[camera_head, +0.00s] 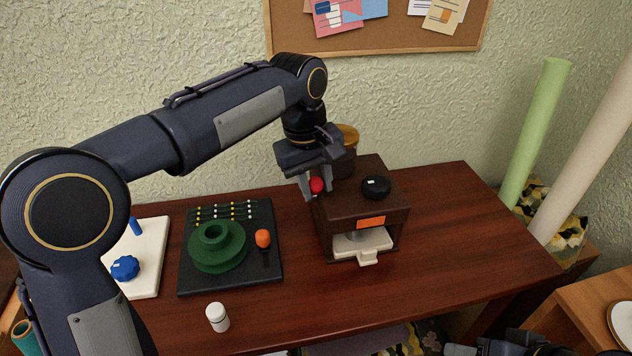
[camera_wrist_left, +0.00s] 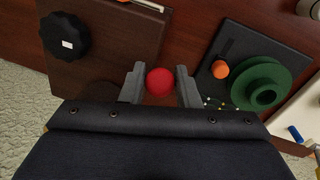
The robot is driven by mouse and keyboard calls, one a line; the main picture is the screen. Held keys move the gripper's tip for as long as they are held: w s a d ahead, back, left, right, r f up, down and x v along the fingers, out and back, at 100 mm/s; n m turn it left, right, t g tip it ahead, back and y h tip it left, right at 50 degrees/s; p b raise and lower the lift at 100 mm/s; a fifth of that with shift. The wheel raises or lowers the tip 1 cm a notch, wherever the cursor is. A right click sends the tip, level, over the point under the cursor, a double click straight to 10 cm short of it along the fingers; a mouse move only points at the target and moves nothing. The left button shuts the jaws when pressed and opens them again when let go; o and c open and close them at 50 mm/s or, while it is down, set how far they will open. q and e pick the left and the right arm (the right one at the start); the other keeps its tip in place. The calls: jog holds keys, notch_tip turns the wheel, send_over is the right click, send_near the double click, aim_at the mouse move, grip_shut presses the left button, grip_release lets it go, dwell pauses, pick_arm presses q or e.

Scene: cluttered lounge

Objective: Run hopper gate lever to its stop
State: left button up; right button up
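The hopper machine is a dark brown box (camera_head: 363,215) with an orange label on its front, standing on the table; its body also shows in the left wrist view (camera_wrist_left: 105,50). The lever's red ball knob (camera_head: 317,185) is at the box's left side. My left gripper (camera_head: 316,184) has its fingers on either side of the knob. The lever's shaft is hidden. Dark parts of my right arm show at the lower right edge; its fingers are not clear.
A black knob (camera_head: 376,187) sits on the box's top, and a pale tray (camera_head: 362,244) at its front. Left of it are a black panel (camera_head: 188,283) with a green wheel (camera_head: 217,246) and orange knob (camera_head: 263,238), and a white bottle (camera_head: 217,317). The table's right side is clear.

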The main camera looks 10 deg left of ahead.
pick_arm(q)
jog(key=c, duration=0.5)
jog(key=shift+w+r+p, duration=0.1)
jog(key=shift+r+p, duration=0.1)
jog(key=shift+p, duration=0.35)
jog(key=w+r+g+p, duration=0.1)
jog(key=p, duration=0.5)
jog(key=w+a+r+g+h+p, duration=0.1)
jog(key=g+p, duration=0.1)
jog(key=p, duration=0.4)
jog(key=shift+w, duration=0.1)
jog(key=g+p, duration=0.1)
jog(key=p, duration=0.2)
jog(key=w+g+p, duration=0.1)
jog(key=p, duration=0.2)
jog(key=w+g+h+p, duration=0.1)
jog(key=p, duration=0.2)
jog(key=shift+w+a+f+n, duration=0.1)
jog(key=shift+w+a+n, duration=0.15)
jog(key=shift+a+n, duration=0.05)
jog(key=shift+w+a+f+g+p, duration=0.1)
jog(key=shift+w+f+g+p, duration=0.15)
jog(key=shift+p, duration=0.65)
pick_arm(e)
notch_tip(320, 180, up, 24)
jog(key=shift+c, duration=0.5)
